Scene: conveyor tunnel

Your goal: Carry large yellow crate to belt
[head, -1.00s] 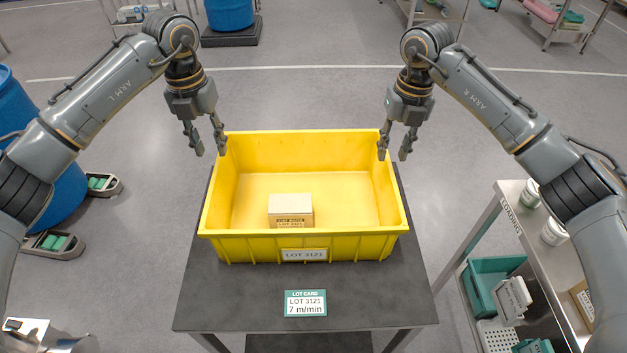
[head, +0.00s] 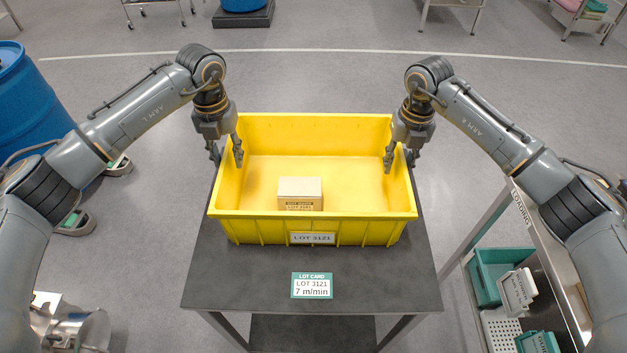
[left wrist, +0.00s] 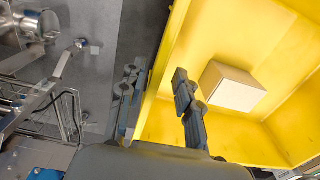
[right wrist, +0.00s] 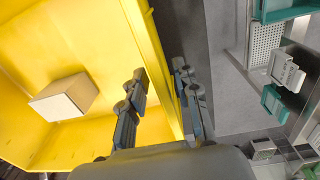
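The large yellow crate (head: 312,229) sits upright on a dark table, labelled LOT 3121, with a small cardboard box (head: 300,193) inside. My left gripper (head: 226,153) is at the crate's left wall, one finger inside and one outside. In the left wrist view its fingers (left wrist: 155,90) are spread with the wall between them. My right gripper (head: 400,157) straddles the right wall likewise. In the right wrist view its fingers (right wrist: 160,90) are apart around the wall. Both are open. The belt is not clearly visible.
The dark table (head: 240,275) carries a lot card (head: 312,285) reading 7 m/min in front of the crate. A metal loading bench with teal bins (head: 494,275) stands at right. A blue drum (head: 30,110) is at left.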

